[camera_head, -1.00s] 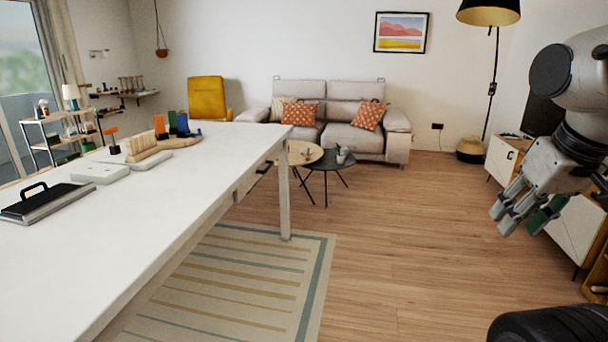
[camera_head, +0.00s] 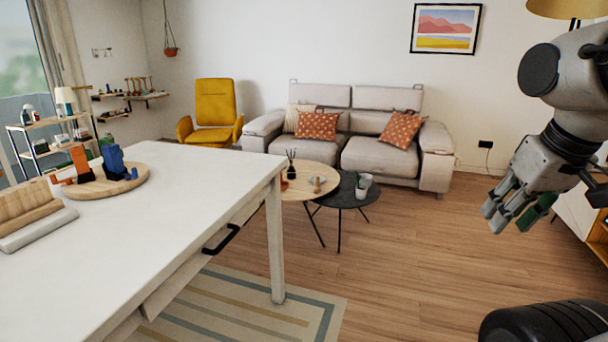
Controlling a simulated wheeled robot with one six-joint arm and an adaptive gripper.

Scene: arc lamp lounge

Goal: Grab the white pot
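The white pot (camera_head: 361,192) stands on the dark round side table (camera_head: 342,200) in front of the sofa, with a small plant in it. It is small in the view and upright. My gripper (camera_head: 514,215) hangs at the right of the view, in the air, well apart from the pot and nearer to me. Its fingers look spread and hold nothing that I can see.
A long white table (camera_head: 190,205) fills the left foreground. A light wooden round table (camera_head: 296,187) overlaps the dark one, with small items on it. The sofa (camera_head: 350,145) stands behind. Wooden floor (camera_head: 400,270) is clear between me and the small tables.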

